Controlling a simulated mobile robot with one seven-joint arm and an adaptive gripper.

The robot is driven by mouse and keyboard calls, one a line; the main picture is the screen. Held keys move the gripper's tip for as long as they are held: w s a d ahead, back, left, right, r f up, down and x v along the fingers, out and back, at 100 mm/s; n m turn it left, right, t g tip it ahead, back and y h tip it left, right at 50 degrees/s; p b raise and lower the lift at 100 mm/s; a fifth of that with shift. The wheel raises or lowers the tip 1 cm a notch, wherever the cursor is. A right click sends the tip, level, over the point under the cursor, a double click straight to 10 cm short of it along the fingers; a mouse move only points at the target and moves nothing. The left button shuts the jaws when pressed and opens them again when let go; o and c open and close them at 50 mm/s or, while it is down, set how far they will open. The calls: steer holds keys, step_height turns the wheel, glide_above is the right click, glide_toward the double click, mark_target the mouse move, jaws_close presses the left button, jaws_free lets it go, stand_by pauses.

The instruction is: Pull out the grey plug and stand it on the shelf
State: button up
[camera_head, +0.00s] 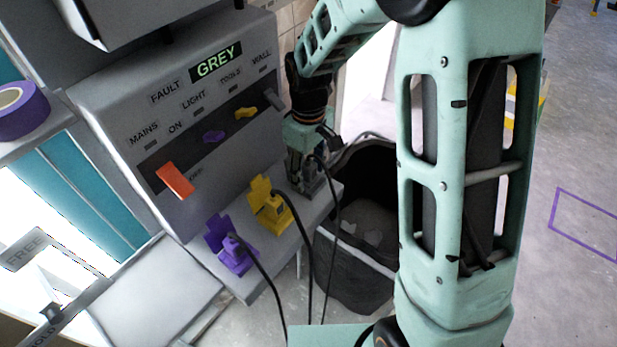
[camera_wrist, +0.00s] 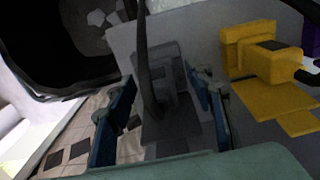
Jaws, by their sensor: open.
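The grey plug (camera_wrist: 172,78) stands at its grey socket, with a dark cable running up past it in the wrist view. In the head view the grey plug (camera_head: 311,184) is partly covered by my gripper (camera_head: 302,172), which points down over it. In the wrist view my gripper's blue fingers (camera_wrist: 162,88) are apart, one on each side of the plug and cable. I cannot tell whether either finger touches. A pale shelf (camera_head: 35,128) with a purple tape roll on it is at the far left, beside the panel.
A yellow plug (camera_head: 271,208) and a purple plug (camera_head: 236,256) with cables sit along the panel's ledge (camera_head: 268,272). The panel display (camera_head: 215,62) reads GREY above several coloured switches. A black bin (camera_head: 352,262) stands right of the ledge. Cables hang near my gripper.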

stand_by(0.4)
jaws_close()
steer(key=shift+r, duration=0.2)
steer(key=shift+r+p, duration=2.1)
steer(key=shift+r, duration=0.75)
